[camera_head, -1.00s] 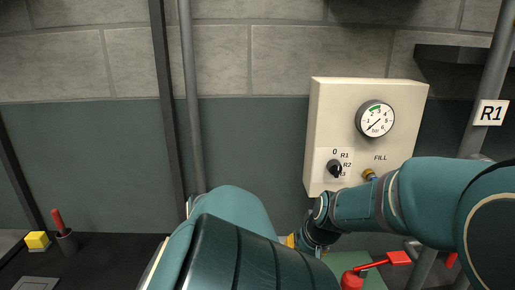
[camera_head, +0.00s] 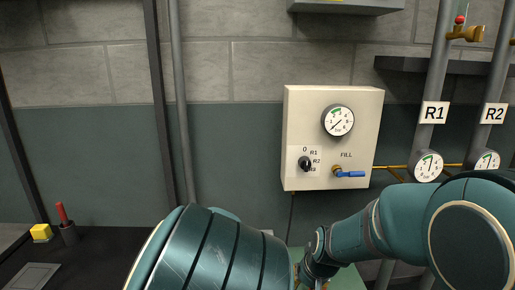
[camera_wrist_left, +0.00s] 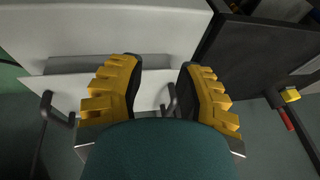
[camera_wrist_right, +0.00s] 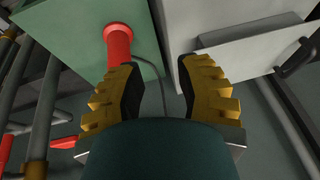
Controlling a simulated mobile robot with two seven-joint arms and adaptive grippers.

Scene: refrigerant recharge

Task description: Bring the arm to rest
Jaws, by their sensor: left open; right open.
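My right gripper (camera_wrist_right: 162,66) is open and empty in the right wrist view, with a gap between its yellow fingers. A red cylinder (camera_wrist_right: 118,42) on a green surface (camera_wrist_right: 78,30) shows behind its left finger; I cannot tell whether they touch. In the head view my right arm (camera_head: 385,228) bends down at the lower right, and its gripper is mostly cut off by the bottom edge. My left gripper (camera_wrist_left: 158,70) is open and empty in front of a white surface (camera_wrist_left: 100,35). In the head view my left arm (camera_head: 215,250) fills the bottom middle and hides its gripper.
A cream wall box (camera_head: 298,120) carries a gauge (camera_head: 338,120), a black selector knob (camera_head: 305,163) and a blue-handled fill valve (camera_head: 349,174).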

